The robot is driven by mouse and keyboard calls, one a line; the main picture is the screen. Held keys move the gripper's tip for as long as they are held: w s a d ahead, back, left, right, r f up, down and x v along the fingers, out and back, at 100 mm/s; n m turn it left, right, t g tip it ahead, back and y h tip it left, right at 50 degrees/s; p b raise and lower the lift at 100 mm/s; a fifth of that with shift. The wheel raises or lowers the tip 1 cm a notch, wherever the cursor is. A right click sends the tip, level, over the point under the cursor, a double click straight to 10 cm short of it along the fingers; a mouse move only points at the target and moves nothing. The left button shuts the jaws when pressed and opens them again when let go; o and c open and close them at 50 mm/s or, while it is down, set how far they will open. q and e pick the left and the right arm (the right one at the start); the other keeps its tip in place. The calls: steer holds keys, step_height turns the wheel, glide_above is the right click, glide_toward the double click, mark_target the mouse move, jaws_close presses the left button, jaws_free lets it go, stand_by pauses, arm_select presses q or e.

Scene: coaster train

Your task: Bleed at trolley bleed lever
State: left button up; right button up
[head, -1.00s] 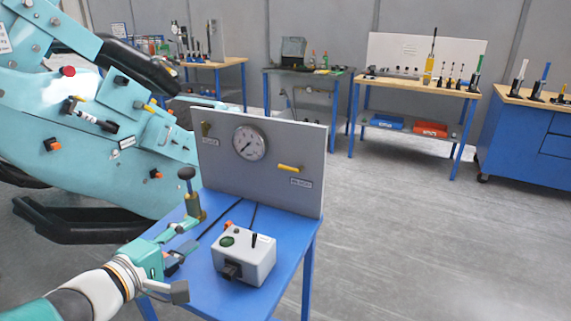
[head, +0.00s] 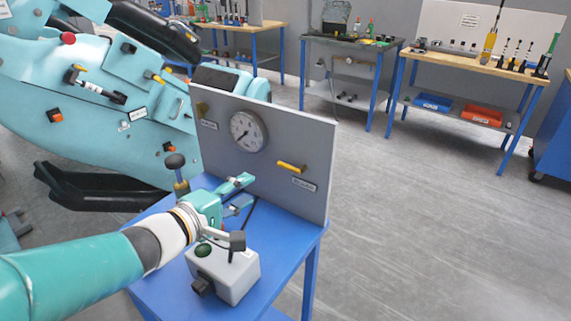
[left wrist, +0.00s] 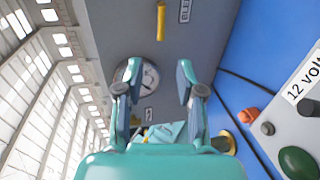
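The yellow bleed lever (head: 291,167) lies about level on the grey upright panel (head: 318,150) of the blue trolley (head: 285,282), above a small label. In the left wrist view the lever (left wrist: 160,22) is at the top, ahead of the fingers, with its label beside it. My left gripper (head: 243,193) is in front of the panel, to the left of the lever and a little lower. In the left wrist view its two fingers (left wrist: 157,80) stand apart with nothing between them. The gripper does not touch the lever. My right gripper is not in view.
A round gauge (head: 248,132) is on the panel left of the lever. A grey control box (head: 235,275) sits on the trolley below my left wrist. A dark-knobbed pump handle (head: 175,162) stands at the left. A teal machine (head: 90,125) is behind. Floor to the right is clear.

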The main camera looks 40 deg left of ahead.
arm_select(q)
steer(key=p, duration=0.8)
glide_toward(284, 167)
steer(key=w, duration=0.3)
steer(key=x, duration=0.2)
steer(key=p+x, duration=0.1)
steer(key=x, duration=0.3)
steer(key=shift+w+a+f, duration=0.2)
steer(key=shift+a+f, duration=0.1)
steer(key=shift+f, duration=0.1)
jaws_close()
